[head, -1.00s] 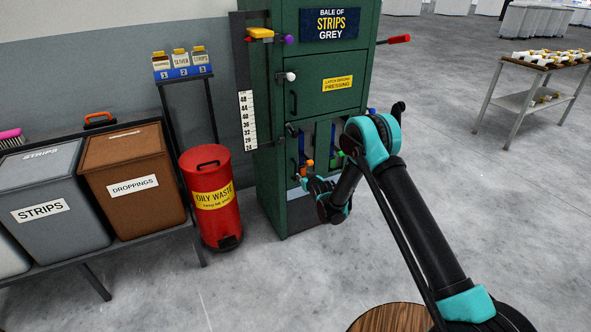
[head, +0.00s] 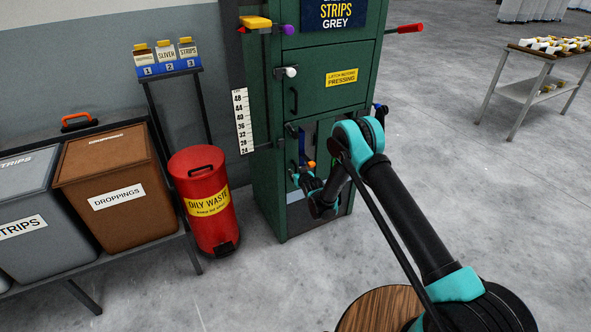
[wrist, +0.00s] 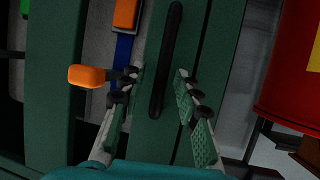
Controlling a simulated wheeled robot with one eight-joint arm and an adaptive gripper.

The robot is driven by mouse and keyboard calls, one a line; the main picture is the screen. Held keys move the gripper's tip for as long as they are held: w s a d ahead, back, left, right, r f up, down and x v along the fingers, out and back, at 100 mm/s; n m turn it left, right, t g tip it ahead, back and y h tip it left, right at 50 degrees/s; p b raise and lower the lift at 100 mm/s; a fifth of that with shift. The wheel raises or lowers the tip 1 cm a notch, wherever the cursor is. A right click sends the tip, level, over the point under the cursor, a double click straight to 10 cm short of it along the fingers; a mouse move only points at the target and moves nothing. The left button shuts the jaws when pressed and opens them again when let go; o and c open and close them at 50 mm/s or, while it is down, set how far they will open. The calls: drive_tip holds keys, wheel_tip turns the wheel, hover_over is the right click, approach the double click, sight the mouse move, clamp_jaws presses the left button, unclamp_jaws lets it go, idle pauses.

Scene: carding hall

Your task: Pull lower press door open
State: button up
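The green press (head: 262,190) stands in the middle of the head view. Its lower door (wrist: 190,28) fills the centre of the wrist view as a green panel with a long dark handle (wrist: 168,55). My gripper (wrist: 159,80) is open, one finger on each side of the handle's near end. No clear contact with the handle shows. An orange knob (wrist: 85,76) on a dark stem sits beside the left finger. In the head view my gripper (head: 301,178) is small at the press's lower front, and my arm partly hides that area.
A red oily waste bin (head: 202,235) stands just left of the press and shows at the wrist view's right edge. A brown droppings bin (head: 115,165) sits farther left. The floor right of the press is clear up to a small table (head: 535,92).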

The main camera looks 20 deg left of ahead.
drive_tip(key=shift+w+a, duration=0.1)
drive_tip(key=shift+c, duration=0.6)
clamp_jaws()
drive_tip(key=shift+d, duration=0.2)
